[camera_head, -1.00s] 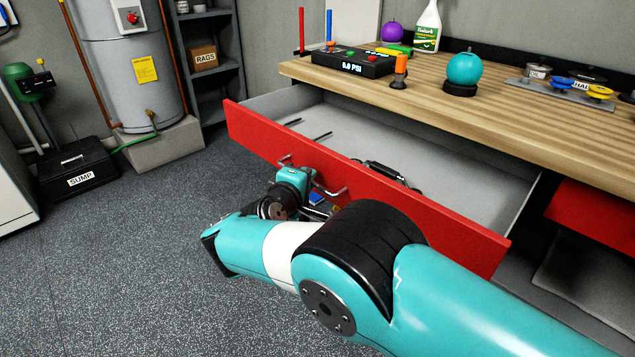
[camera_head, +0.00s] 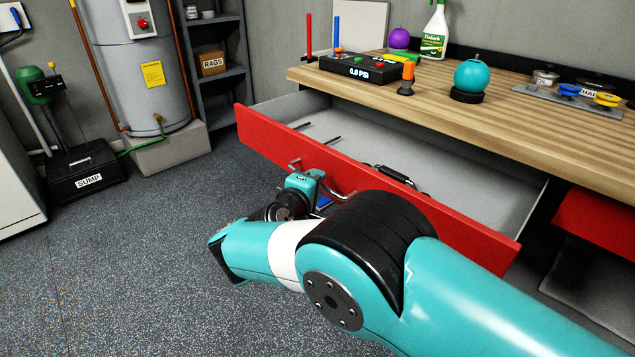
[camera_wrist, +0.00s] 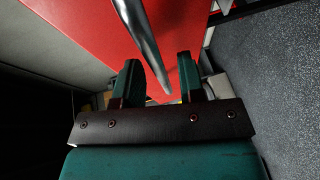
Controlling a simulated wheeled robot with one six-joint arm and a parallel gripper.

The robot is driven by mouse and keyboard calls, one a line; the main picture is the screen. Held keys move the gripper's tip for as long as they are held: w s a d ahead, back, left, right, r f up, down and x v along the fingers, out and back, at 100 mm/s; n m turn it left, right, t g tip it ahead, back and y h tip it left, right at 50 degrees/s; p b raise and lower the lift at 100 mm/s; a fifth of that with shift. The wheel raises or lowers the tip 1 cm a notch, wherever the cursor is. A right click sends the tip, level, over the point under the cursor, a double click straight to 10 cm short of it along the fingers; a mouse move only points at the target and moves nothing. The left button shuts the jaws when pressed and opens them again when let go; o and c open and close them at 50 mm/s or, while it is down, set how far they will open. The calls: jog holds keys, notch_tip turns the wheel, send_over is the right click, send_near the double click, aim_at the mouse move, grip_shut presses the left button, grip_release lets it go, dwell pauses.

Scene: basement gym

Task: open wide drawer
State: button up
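The wide red-fronted drawer (camera_head: 430,212) is pulled far out from under the wooden workbench, and its grey inside shows. A metal bar handle (camera_head: 345,197) stands on its front, partly hidden by my arm. My gripper (camera_head: 317,180) is at this handle, in front of the drawer face. In the wrist view the handle bar (camera_wrist: 143,38) runs between the two fingers of my gripper (camera_wrist: 158,66), with gaps beside it, so the fingers look open. Whether either finger touches the bar is not clear. The red drawer face (camera_wrist: 90,30) fills the upper middle there.
The wooden workbench (camera_head: 440,105) carries a black gauge box (camera_head: 357,68), a teal ball (camera_head: 473,75) and a spray bottle (camera_head: 434,32). Another red drawer front (camera_head: 605,222) is at the right. A black sump box (camera_head: 85,165) stands left. Speckled floor (camera_head: 140,265) is clear.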

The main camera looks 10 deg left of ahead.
jog(key=v, duration=1.6)
jog(key=shift+r+p, duration=0.2)
jog(key=shift+p, duration=0.2)
jog(key=w+d+r+m+g, duration=0.2)
jog(key=w+d+r+g, duration=0.15)
jog(key=d, duration=0.35)
jog(key=w+d+r+m+g, duration=0.2)
jog(key=w+d+g, duration=0.2)
jog(key=d, duration=0.3)
jog(key=s+d+r+m+g+y, duration=0.2)
jog(key=s+d+g, duration=0.1)
jog(key=d, duration=0.4)
jog(key=s+d+r+m+g+y, duration=0.1)
jog(key=s+d+r+g+y, duration=0.15)
jog(key=s, duration=0.45)
jog(key=s+d+r+g+y, duration=0.1)
jog(key=s+d, duration=0.3)
jog(key=s, duration=0.4)
jog(key=s+d+r+m+g+y, duration=0.1)
jog(key=s+d+r+g+y, duration=0.1)
jog(key=s+d, duration=0.35)
notch_tip(320, 180, up, 18)
jog(key=s+a+p, duration=0.1)
jog(key=p, duration=1.7)
jog(key=shift+a+r, duration=0.2)
jog(key=shift+a, duration=0.2)
